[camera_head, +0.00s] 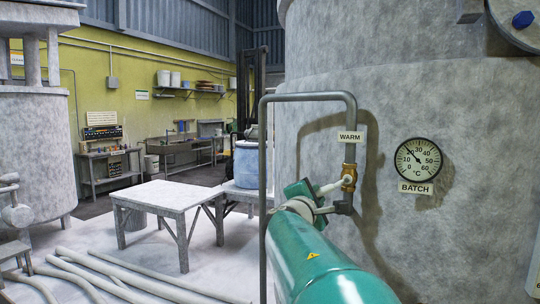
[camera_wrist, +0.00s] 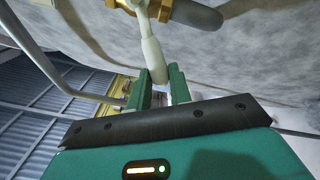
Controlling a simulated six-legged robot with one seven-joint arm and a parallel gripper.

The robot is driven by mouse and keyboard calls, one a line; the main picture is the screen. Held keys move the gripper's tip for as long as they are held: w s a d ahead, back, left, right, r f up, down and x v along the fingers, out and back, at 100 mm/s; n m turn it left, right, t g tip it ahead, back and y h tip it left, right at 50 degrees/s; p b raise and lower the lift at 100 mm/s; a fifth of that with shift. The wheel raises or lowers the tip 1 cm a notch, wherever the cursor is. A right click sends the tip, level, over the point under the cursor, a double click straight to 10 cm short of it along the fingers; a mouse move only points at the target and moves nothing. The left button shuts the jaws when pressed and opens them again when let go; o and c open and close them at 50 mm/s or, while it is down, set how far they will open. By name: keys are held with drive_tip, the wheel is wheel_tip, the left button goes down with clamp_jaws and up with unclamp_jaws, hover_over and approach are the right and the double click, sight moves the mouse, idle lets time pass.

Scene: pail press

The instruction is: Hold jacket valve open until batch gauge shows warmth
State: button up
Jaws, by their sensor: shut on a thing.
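The jacket valve (camera_head: 349,172) is a brass body on a grey pipe under a WARM label (camera_head: 350,136); its brass also shows in the wrist view (camera_wrist: 185,10). Its white lever (camera_head: 331,186) points left and slightly down, across the vertical pipe. My teal gripper (camera_head: 310,198) is at the lever's outer end. In the wrist view, the end of the lever (camera_wrist: 152,55) sits between my two green fingers (camera_wrist: 159,85), which are shut on it. The round batch gauge (camera_head: 418,166) is on the vessel wall, its needle pointing up and left; the exact reading is too small to tell.
The grey pipe (camera_head: 310,97) loops left from the valve and runs down close beside my arm. The large vessel wall (camera_head: 465,110) fills the right side. A frosted table (camera_head: 165,194), a blue tub (camera_head: 246,165) and hoses (camera_head: 120,275) on the floor are to the left.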

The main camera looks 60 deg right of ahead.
drive_tip(key=shift+s+d+f, duration=0.1)
drive_tip(key=shift+s+f, duration=0.25)
drive_tip(key=shift+f, duration=0.3)
drive_tip(key=shift+s+f, duration=0.4)
drive_tip(key=shift+s, duration=0.1)
drive_tip(key=shift+o, duration=0.2)
drive_tip(key=shift+s+d+f, duration=0.15)
drive_tip(key=shift+s+f, duration=0.15)
drive_tip(key=shift+s, duration=0.2)
drive_tip(key=shift+s+r, duration=0.1)
drive_tip(key=shift+r, duration=0.15)
idle(5.9)
